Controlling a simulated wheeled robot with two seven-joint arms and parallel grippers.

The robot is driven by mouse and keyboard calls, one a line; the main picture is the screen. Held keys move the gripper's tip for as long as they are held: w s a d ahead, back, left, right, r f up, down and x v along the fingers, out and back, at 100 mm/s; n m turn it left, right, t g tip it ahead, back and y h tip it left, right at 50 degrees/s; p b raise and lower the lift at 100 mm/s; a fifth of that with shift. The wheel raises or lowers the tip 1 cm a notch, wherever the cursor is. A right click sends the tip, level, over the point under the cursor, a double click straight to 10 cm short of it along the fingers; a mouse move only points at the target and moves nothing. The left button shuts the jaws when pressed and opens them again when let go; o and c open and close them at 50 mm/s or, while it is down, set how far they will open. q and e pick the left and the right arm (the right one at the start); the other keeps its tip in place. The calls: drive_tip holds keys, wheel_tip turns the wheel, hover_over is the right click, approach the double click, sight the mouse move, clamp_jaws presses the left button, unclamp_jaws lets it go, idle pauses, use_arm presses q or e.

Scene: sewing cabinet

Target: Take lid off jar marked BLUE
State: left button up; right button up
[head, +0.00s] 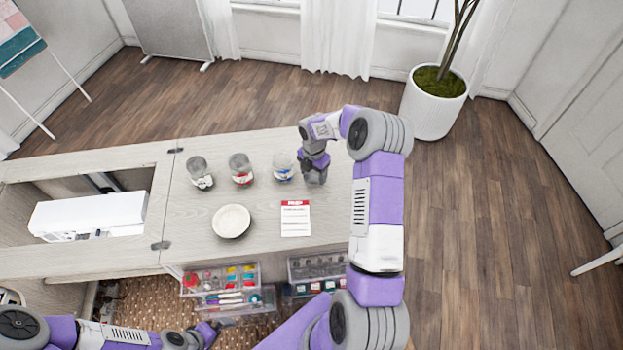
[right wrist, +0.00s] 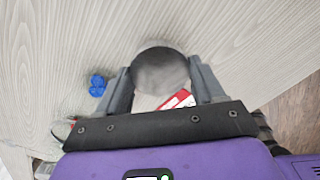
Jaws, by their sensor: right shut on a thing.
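Three glass jars stand in a row on the pale wooden cabinet top. The jar with blue in it (head: 283,167) is the rightmost, beside my right gripper. The jar with a red band (head: 241,170) is in the middle and a third jar (head: 200,175) is at the left. My right gripper (head: 314,176) is just right of the blue jar. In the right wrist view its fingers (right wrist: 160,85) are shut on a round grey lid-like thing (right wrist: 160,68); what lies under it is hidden. Small blue pieces (right wrist: 97,85) show left of the fingers. My left gripper (head: 206,331) is low in the head view, its jaws unclear.
A white round dish (head: 231,221) and a card with a red header (head: 295,218) lie in front of the jars. Clear trays of sewing items (head: 220,283) sit below the front edge. A white sewing machine (head: 88,215) sits in the opening at the left.

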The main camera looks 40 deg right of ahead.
sight(314, 176)
drive_tip(key=shift+f, duration=1.55)
drive_tip(key=shift+b, duration=0.3)
drive_tip(key=shift+f, duration=0.2)
drive_tip(key=o, duration=1.2)
drive_tip(key=shift+c, duration=0.2)
drive_tip(key=shift+r, duration=0.1)
drive_tip(key=shift+r, duration=0.5)
wheel_tip(314, 176, up, 11)
drive_tip(key=p, duration=0.2)
drive_tip(key=shift+r, duration=0.15)
